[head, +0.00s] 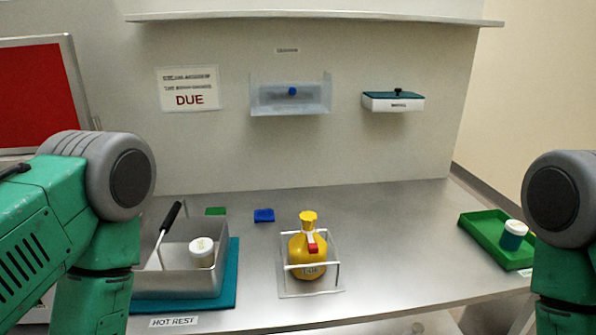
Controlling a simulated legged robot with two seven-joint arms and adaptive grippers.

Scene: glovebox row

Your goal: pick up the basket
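A grey metal open-topped basket (176,283) sits on a teal mat (233,262) at the left of the bench. A rod handle with a black grip (171,215) slants up from its left part. A white-lidded jar (202,252) stands inside it. My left arm is at the left, in front of the basket's left end and hiding part of it. My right arm is at the right edge. Neither gripper shows in the head view, so their hold cannot be seen.
A yellow flask (309,256) stands in a white frame (338,278) right of the basket. Green and blue pads (264,215) lie behind. A green tray (484,233) with a teal jar (513,236) is at right. The bench between flask and tray is clear.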

